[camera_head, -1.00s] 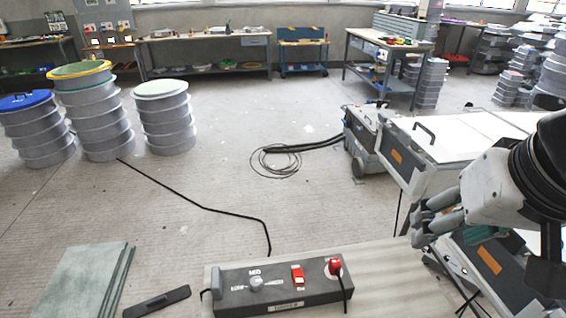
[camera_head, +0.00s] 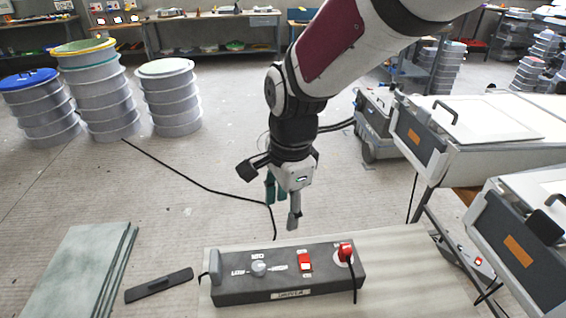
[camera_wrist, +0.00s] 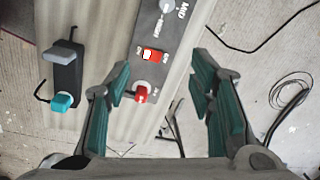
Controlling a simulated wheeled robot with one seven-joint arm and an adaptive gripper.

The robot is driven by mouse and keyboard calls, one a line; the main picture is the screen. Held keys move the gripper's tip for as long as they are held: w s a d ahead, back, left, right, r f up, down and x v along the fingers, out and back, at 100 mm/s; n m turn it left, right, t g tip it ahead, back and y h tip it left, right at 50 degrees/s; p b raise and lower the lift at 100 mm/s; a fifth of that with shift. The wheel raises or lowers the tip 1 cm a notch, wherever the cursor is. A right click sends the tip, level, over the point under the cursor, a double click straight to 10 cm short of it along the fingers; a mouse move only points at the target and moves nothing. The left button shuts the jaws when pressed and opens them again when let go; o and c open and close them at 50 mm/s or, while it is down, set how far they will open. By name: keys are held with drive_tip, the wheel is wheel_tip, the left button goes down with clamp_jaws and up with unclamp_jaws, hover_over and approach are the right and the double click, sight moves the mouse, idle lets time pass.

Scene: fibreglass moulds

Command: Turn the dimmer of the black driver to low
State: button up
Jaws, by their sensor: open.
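The black driver (camera_head: 232,293) is a long dark box on a pale bench top. Its pale dimmer knob (camera_head: 259,268) sits left of middle, with LOW to its left, MED above and another label to its right. I cannot make out where the knob points. The driver also carries a red rocker switch (camera_head: 305,262) and a red plug (camera_head: 345,252) with a black cord. My gripper (camera_head: 283,207) is open and empty, pointing down above and behind the driver. In the wrist view, the dimmer (camera_wrist: 167,6) is at the top edge, beyond my open fingers (camera_wrist: 165,88).
A black device (camera_wrist: 65,75) with a grey lever and teal end lies beside the driver. A dark flat bar (camera_head: 159,285) and greenish slabs (camera_head: 82,268) lie to the left. White-lidded cases (camera_head: 475,135) stand on the right. The bench around the dimmer is clear.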

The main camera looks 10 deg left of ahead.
sight(258, 266)
drive_tip(key=a+f+m+b, duration=0.1)
drive_tip(key=a+f, duration=0.1)
drive_tip(key=f, duration=0.5)
drive_tip(key=a+f, duration=0.2)
drive_tip(key=f, duration=0.5)
drive_tip(key=a+f+m+b, duration=0.1)
drive_tip(key=a+f, duration=0.1)
drive_tip(key=f, duration=0.6)
drive_tip(key=shift+s+a+m+g+h+b, duration=0.1)
drive_tip(key=shift+a+m+g+h+b, duration=0.1)
drive_tip(key=shift+m+g+h+b, duration=0.15)
drive_tip(key=shift+c, duration=0.3)
drive_tip(key=c, duration=1.1)
